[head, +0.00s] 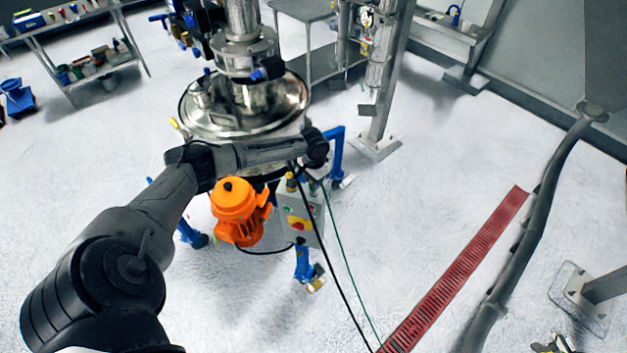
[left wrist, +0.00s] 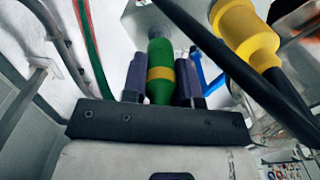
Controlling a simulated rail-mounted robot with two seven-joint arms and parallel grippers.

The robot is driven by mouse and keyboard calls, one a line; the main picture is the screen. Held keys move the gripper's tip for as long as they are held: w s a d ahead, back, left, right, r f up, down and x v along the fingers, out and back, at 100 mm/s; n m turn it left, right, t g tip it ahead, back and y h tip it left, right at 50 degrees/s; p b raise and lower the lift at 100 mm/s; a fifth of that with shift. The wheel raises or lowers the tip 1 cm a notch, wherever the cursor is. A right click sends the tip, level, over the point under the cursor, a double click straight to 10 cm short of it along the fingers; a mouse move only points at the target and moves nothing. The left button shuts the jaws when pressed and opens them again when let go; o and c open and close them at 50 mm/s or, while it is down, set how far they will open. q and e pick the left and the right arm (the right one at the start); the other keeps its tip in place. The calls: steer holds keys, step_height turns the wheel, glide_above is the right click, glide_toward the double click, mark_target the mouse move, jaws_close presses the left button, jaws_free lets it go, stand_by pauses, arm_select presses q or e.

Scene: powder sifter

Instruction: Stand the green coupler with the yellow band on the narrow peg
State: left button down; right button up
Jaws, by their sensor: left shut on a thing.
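The green coupler (left wrist: 160,52) with its yellow band stands lengthwise between the two fingers of my left gripper (left wrist: 160,66) in the left wrist view. The fingers press on its sides, and it points away from the palm. In the head view my left arm reaches in from the left to the front of the steel sifter; its dark wrist end is beside the machine, and the fingers and coupler cannot be made out there. I cannot make out the narrow peg in either view. My right gripper is not in view.
The steel sifter (head: 246,108) stands close behind my arm. An orange motor (head: 238,210) and a grey control box (head: 300,215) sit below it. Black and green cables hang near the wrist. A yellow cylindrical part (left wrist: 246,30) is near the gripper. A red floor grate (head: 455,275) lies right.

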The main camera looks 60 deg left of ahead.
arm_select(q)
steer(key=shift+f, duration=0.2)
steer(key=shift+f+p, duration=0.3)
steer(key=shift+f, duration=0.05)
steer(key=shift+w+p, duration=0.1)
steer(key=shift+p, duration=0.25)
steer(key=shift+p, duration=0.45)
stand_by(0.3)
steer(key=shift+p, duration=0.4)
stand_by(0.4)
steer(key=shift+f, duration=0.35)
stand_by(0.4)
steer(key=shift+f+b, duration=0.35)
steer(key=c, duration=0.8)
jaws_free()
